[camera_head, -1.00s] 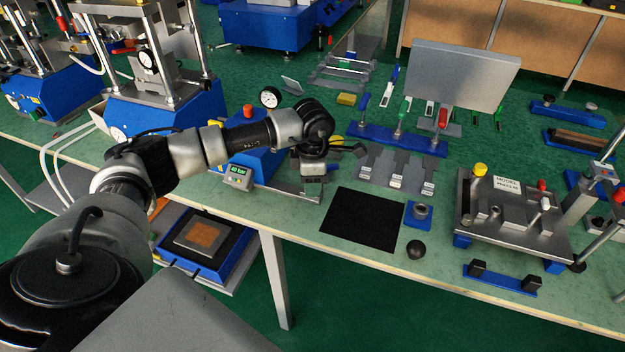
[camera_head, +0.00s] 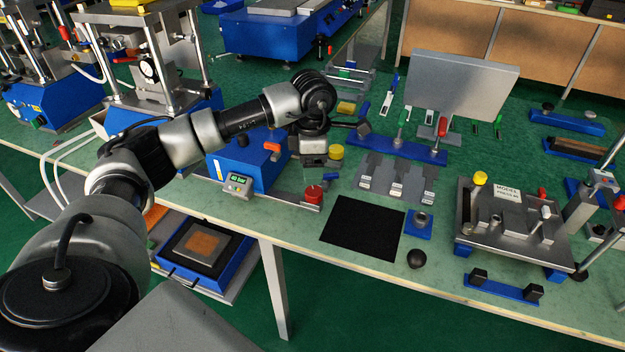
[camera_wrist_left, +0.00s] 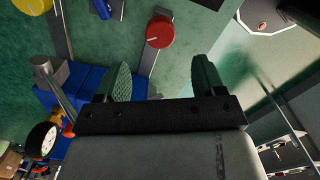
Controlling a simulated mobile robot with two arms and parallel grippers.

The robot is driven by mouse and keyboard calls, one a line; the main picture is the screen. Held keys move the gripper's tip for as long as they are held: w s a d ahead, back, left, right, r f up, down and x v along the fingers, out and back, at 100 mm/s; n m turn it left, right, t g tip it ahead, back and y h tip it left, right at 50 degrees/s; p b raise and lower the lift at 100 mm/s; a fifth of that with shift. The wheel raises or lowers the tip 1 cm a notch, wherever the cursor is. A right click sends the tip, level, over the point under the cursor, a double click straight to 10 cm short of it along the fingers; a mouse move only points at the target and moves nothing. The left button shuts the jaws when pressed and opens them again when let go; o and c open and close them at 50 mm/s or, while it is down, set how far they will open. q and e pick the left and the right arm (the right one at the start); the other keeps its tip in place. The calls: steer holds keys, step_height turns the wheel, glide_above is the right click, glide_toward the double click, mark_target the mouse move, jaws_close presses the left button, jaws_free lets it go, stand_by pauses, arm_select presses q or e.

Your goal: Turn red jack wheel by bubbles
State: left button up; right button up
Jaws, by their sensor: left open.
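The red jack wheel (camera_head: 314,194) is a small upright red cylinder at the right end of a metal rail, in front of the blue jack unit (camera_head: 262,172). My left gripper (camera_head: 314,163) points down above and slightly behind the wheel. In the left wrist view the red wheel (camera_wrist_left: 160,32) lies beyond the open fingers (camera_wrist_left: 162,80), between their lines and apart from both. Nothing is between the fingers. No bubbles can be made out. My right gripper is not in view.
A yellow knob (camera_head: 336,152) stands close right of my gripper. A black mat (camera_head: 362,226) lies to the right, with a blue block (camera_head: 418,223) beside it. Toggle clamps on a blue bar (camera_head: 385,141) stand behind. Bare green bench top lies left of the mat.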

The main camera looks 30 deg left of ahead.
arm_select(q)
steer(key=shift+r, duration=1.5)
steer(key=shift+d, duration=0.1)
